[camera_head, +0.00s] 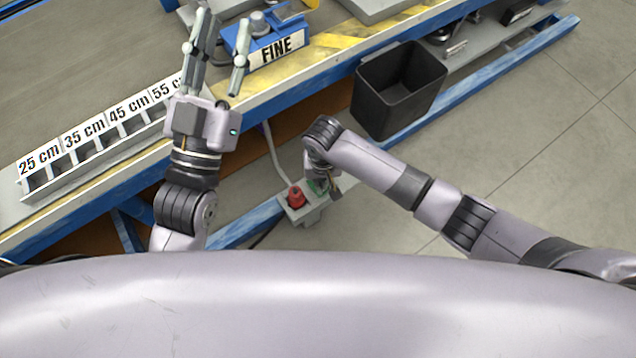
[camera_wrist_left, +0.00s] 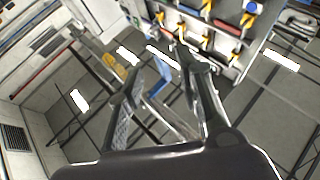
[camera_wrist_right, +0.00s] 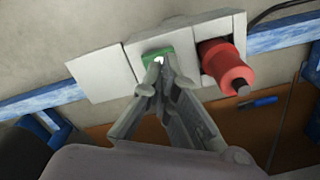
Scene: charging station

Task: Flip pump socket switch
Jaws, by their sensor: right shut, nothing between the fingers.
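The socket box (camera_head: 304,210) is a pale grey housing on the blue rail below the bench. It has a red plug (camera_head: 296,196) and a green switch (camera_head: 316,187). In the right wrist view the green switch (camera_wrist_right: 157,55) sits left of the red plug (camera_wrist_right: 226,68). My right gripper (camera_wrist_right: 160,68) is shut and empty, its tips at the green switch and partly covering it. Whether they touch it, I cannot tell. In the head view my right gripper (camera_head: 332,186) is beside the box. My left gripper (camera_head: 222,62) is open and empty above the workbench.
The workbench (camera_head: 330,60) has a blue FINE fixture (camera_head: 265,40) and a labelled length rack (camera_head: 90,140). A blue pen-like item (camera_wrist_right: 258,102) shows below the plug. The floor at right is clear.

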